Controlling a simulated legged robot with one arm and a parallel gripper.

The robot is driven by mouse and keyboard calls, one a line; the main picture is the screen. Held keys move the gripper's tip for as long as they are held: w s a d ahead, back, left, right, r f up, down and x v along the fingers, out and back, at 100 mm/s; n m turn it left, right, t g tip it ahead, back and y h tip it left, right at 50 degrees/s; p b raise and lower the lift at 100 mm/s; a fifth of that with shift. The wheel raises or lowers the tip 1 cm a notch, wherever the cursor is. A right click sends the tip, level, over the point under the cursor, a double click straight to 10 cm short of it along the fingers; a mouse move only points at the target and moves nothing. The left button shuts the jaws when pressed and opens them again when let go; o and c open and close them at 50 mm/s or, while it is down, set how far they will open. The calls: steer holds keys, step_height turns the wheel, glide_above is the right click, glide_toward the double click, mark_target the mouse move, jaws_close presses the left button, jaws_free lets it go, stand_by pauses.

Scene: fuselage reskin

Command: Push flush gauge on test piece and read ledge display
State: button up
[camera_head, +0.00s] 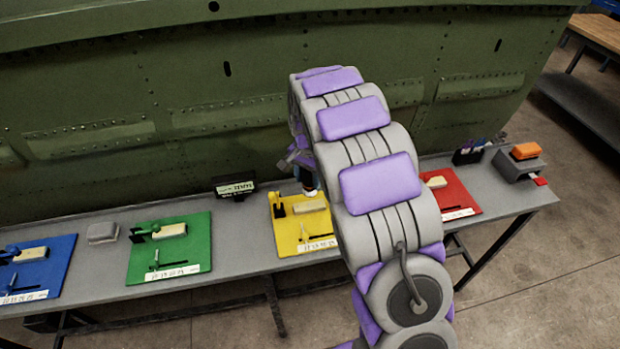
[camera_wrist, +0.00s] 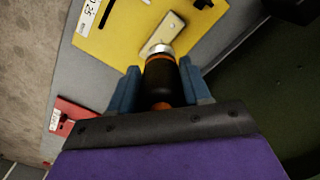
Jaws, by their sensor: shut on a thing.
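My gripper (camera_wrist: 160,92) is shut on a dark cylindrical gauge (camera_wrist: 160,75) with a silver tip and an orange ring. In the wrist view the gauge's silver tip is at the near end of a pale test piece (camera_wrist: 170,28) on the yellow board (camera_wrist: 115,40); I cannot tell whether they touch. In the head view the yellow board (camera_head: 289,240) lies on the bench, with my gripper (camera_head: 307,180) above it, mostly hidden by my arm. A small dark display (camera_head: 235,188) stands at the back of the bench, its digits too small to read.
A blue board (camera_head: 60,265), a green board (camera_head: 195,250) and a red board (camera_head: 460,195) lie on the grey bench (camera_head: 100,300). A grey block (camera_head: 102,233) sits between blue and green. A box with an orange item (camera_head: 525,151) stands at the right end. A green fuselage panel (camera_head: 150,70) rises behind.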

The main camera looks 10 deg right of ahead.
mark_target(308, 191)
steer(key=shift+a+f+b, duration=0.1)
steer(key=shift+f+b, duration=1.15)
steer(key=shift+f, duration=1.35)
steer(key=shift+f, duration=0.45)
steer(key=shift+r, duration=0.1)
steer(key=shift+r+p, duration=1.7)
steer(key=shift+r, duration=1.75)
